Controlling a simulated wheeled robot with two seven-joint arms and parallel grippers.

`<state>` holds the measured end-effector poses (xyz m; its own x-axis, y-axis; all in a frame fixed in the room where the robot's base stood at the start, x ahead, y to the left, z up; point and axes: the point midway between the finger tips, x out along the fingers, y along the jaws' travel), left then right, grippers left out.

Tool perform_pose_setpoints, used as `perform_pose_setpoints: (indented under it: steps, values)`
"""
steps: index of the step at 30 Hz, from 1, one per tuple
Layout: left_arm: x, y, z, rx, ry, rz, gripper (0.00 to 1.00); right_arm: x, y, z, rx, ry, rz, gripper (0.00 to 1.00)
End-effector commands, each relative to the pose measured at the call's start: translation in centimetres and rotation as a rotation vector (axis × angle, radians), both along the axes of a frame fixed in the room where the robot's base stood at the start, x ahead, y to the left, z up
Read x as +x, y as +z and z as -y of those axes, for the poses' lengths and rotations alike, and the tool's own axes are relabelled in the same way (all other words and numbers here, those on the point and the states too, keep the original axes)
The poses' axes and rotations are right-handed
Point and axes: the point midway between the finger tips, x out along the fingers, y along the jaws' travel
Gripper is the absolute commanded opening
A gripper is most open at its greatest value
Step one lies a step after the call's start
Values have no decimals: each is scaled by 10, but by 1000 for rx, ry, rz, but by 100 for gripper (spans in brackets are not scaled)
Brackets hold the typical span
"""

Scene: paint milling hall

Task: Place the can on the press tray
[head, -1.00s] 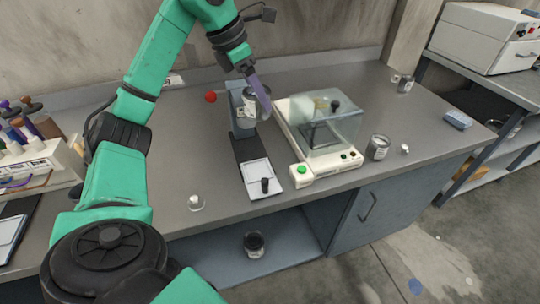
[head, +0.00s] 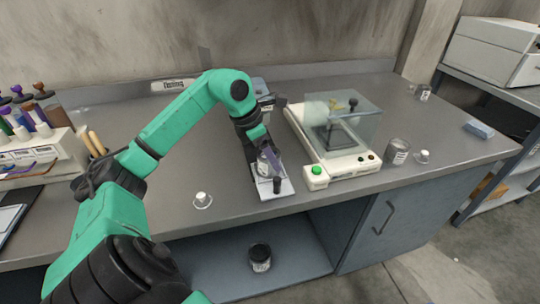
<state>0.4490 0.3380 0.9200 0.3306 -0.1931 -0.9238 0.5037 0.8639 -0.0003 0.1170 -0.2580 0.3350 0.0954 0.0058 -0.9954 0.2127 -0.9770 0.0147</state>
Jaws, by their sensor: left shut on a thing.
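My left gripper (head: 267,154) is shut on a small silver can (head: 263,167) with a pale label, partly hidden by the fingers. The can is over the white plate with a black knob (head: 285,190) at the front of the bench; I cannot tell whether it touches. To the right stands a cream press machine (head: 350,164) with a green button and a clear cover (head: 366,117). A dark plate and post (head: 331,141) show inside the cover. The press tray cannot be told apart for certain. My right gripper is not in view.
Another can (head: 397,151) and a small white-topped piece (head: 422,157) stand right of the press. A similar piece (head: 202,199) is at the front left edge. A dark-lidded jar (head: 260,257) stands on the lower shelf. A bottle rack (head: 40,150) is left.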

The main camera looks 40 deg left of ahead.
Motion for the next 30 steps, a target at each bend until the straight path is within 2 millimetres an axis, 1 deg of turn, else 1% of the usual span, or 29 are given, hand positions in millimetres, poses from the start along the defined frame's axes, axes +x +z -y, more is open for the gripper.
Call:
perform_pose_setpoints:
  steps: [2, 3, 4, 11, 13, 14, 17, 21, 24, 27, 30]
  values:
    - [0, -4, 0, 1, 0, 0, 7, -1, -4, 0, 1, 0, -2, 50]
    - [0, -2, 0, 0, 0, 0, 88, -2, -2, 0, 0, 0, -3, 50]
    - [0, -2, 0, 0, 0, 0, 100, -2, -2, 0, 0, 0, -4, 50]
    - [0, -1, 0, 0, 0, 0, 100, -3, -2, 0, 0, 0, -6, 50]
    - [0, 4, 0, 0, 0, 0, 100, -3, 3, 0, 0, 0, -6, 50]
    - [-1, 5, -1, 1, 0, 0, 100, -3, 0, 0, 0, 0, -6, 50]
    - [-6, 21, -6, 4, 2, 4, 100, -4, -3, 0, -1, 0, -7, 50]
    - [-20, 58, -13, 5, 4, 4, 100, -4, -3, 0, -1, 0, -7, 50]
    - [-29, 84, -18, 3, 3, 3, 100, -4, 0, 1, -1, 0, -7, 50]
    - [-35, 102, -22, 3, 2, 1, 100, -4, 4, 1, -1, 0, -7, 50]
    - [-39, 111, -23, 0, 1, 0, 100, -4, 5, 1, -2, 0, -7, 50]
